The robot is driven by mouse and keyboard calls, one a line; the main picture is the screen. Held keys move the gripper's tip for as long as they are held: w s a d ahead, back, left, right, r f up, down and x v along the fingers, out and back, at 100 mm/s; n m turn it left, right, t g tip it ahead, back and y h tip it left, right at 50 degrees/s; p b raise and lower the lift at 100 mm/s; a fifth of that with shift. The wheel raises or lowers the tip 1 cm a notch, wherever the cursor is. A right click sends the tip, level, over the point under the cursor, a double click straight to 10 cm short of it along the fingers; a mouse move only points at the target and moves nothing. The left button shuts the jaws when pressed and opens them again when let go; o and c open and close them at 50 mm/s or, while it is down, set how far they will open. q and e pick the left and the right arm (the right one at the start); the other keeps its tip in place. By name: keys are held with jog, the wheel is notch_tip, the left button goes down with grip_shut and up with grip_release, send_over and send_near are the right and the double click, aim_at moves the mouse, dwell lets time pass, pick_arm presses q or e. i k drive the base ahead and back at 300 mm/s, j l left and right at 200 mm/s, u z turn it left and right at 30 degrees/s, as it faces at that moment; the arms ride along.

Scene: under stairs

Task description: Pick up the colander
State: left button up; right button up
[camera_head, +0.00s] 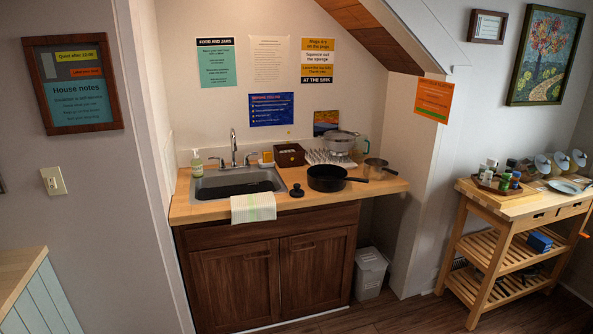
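A grey, rounded metal bowl shape that looks like the colander (340,141) sits at the back right of the wooden counter (290,208), on or just behind the white dish rack (325,158). Its holes are too small to make out. A black frying pan (327,178) stands in front of it and a small saucepan (376,168) stands to its front right. A clear jug (360,148) is close on its right. Neither of my grippers is in view.
A sink (238,183) with a tap (234,148) and a hanging towel (253,207) is left on the counter. A dark box (289,154) and black lid (296,190) stand nearby. A bin (370,272) and wooden trolley (505,210) are right. Floor in front is clear.

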aim_at(339, 142)
jog(key=i+z, duration=0.5)
jog(key=i, duration=0.95)
